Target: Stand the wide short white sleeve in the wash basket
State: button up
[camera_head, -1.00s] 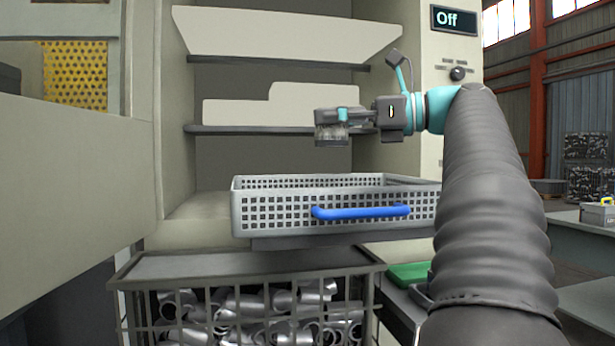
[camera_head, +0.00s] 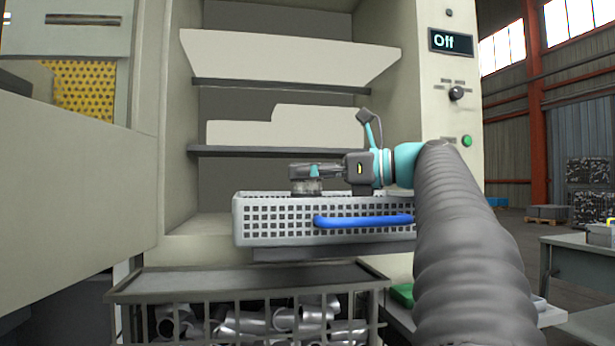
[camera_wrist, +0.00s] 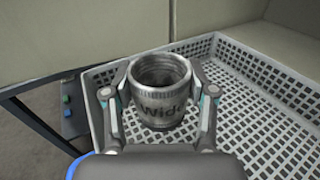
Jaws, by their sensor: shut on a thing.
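My gripper (camera_wrist: 160,100) is shut on a short, wide metal-grey sleeve (camera_wrist: 161,98) marked "Wide", one finger on each side of it. The sleeve is upright with its threaded open end toward the wrist camera. In the head view my gripper (camera_head: 306,184) is low over the left part of the wash basket (camera_head: 280,232). The sleeve's lower part is hidden there behind the basket's front wall. The basket is a light grey grid tray with a blue handle (camera_head: 362,221). In the wrist view its floor (camera_wrist: 262,125) is bare to the right of the sleeve. I cannot tell whether the sleeve touches the floor.
The basket sits in the opening of a cabinet with a panel reading "Off" (camera_head: 452,41). Below is a barred crate (camera_head: 245,275) of loose metal sleeves. A green object (camera_head: 402,294) lies at lower right.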

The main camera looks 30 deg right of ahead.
jog(key=shift+f, duration=0.55)
jog(key=o, duration=1.5)
jog(key=shift+c, duration=0.2)
jog(key=shift+r, duration=0.25)
jog(key=p+v, duration=0.2)
jog(key=v, duration=1)
jog(key=shift+r, duration=0.4)
